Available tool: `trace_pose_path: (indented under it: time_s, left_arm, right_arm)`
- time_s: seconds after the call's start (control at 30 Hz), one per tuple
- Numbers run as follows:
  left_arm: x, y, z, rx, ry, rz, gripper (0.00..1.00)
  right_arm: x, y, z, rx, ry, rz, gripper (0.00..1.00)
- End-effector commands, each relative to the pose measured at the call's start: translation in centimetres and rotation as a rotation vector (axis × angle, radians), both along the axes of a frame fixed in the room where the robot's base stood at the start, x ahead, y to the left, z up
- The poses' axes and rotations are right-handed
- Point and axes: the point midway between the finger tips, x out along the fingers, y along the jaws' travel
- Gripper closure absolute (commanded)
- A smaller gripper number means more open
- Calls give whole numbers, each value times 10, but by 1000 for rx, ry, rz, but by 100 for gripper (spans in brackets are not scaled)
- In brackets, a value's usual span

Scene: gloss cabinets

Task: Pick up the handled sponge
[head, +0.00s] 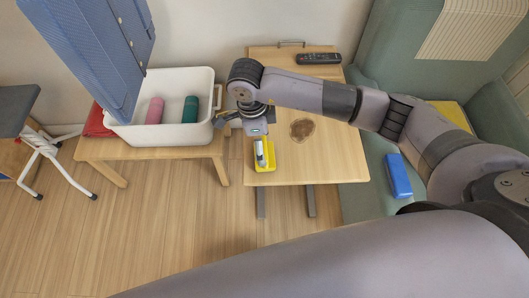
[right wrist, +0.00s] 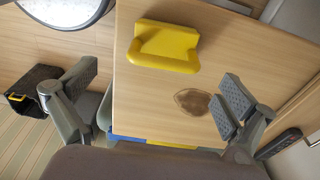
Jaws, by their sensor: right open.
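The yellow handled sponge (head: 260,167) lies near the left edge of the small wooden table in the head view. A pale piece lies over it there; I cannot tell whether this is part of it. In the right wrist view the sponge (right wrist: 165,45) shows as a yellow block with a raised side, beyond my fingers and apart from them. My right gripper (head: 246,121) is at the table's left edge, just behind the sponge in the head view. In the right wrist view its fingers (right wrist: 160,92) are wide apart with nothing between them. My left gripper is not in view.
The wooden table (head: 335,165) bears a brown stain (head: 302,130) and a dark remote (head: 318,58). At left, a white bin (head: 160,138) with pink and green rolls stands on a low bench (head: 190,151). A green sofa (head: 372,145) with a blue box (head: 397,175) stands at right.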

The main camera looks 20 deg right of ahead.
Motion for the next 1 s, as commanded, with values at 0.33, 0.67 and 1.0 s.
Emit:
trace_pose_path:
  time_s: [0.33, 0.67, 1.0]
  left_arm:
    - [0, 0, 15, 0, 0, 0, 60]
    - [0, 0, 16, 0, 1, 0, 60]
    - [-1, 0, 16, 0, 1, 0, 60]
  right_arm:
    - [3, -8, -40, 1, 4, -1, 0]
    - [3, -9, -53, 2, 0, 1, 0]
    - [3, -10, -53, 2, -1, 0, 20]
